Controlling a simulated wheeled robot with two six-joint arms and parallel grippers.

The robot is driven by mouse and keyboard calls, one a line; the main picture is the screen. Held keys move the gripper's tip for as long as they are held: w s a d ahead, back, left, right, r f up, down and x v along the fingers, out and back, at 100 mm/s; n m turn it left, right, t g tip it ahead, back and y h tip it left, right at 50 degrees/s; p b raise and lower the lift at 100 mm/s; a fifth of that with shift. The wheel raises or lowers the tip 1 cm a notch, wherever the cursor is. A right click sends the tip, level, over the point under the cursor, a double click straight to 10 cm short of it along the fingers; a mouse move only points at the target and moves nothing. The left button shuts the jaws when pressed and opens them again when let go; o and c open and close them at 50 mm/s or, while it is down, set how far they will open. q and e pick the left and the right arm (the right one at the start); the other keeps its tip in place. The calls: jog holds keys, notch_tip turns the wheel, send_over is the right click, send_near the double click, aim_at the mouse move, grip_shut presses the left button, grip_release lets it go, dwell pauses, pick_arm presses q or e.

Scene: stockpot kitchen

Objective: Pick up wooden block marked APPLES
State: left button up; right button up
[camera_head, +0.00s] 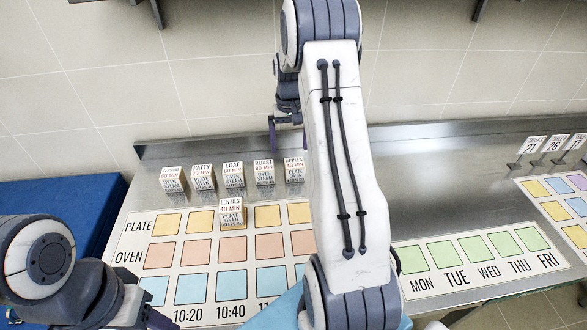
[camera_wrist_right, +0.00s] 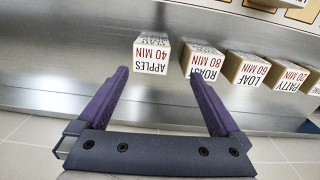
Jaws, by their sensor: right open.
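The wooden block marked APPLES (camera_head: 295,170) stands at the right end of a row of similar blocks at the back of the steel counter. In the right wrist view the APPLES block (camera_wrist_right: 152,54) lies ahead of the fingers, nearer the left finger's line, with nothing touching it. My right gripper (camera_wrist_right: 155,85) is open and empty; its right fingertip is close to the ROAST block (camera_wrist_right: 203,61). In the head view my right gripper (camera_head: 285,130) shows partly behind my arm, above the row.
The LOAF block (camera_head: 233,175), PATTY block (camera_head: 203,177) and another block (camera_head: 173,179) continue the row leftward. A LENTILS block (camera_head: 231,213) stands on the coloured chart (camera_head: 190,237). Weekday cards (camera_head: 470,262) lie right. The tiled wall (camera_head: 180,80) rises behind.

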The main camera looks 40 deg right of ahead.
aim_at(295, 163)
jog(key=f, duration=0.1)
jog(key=d+f, duration=0.1)
jog(key=f, duration=0.1)
jog(key=d+f+p, duration=0.1)
jog(key=shift+s+f, duration=0.25)
jog(key=shift+f, duration=0.1)
jog(key=shift+a+f, duration=0.1)
jog(key=shift+f, duration=0.55)
jog(key=shift+f+p, duration=0.3)
jog(key=shift+f, duration=0.05)
notch_tip(295, 163, down, 4)
jog(key=shift+a+r+p, duration=0.15)
jog(key=shift+r+p, duration=0.05)
jog(key=shift+p, duration=0.5)
jog(key=shift+f, duration=0.4)
jog(key=shift+c, duration=0.3)
jog(key=c, duration=1.3)
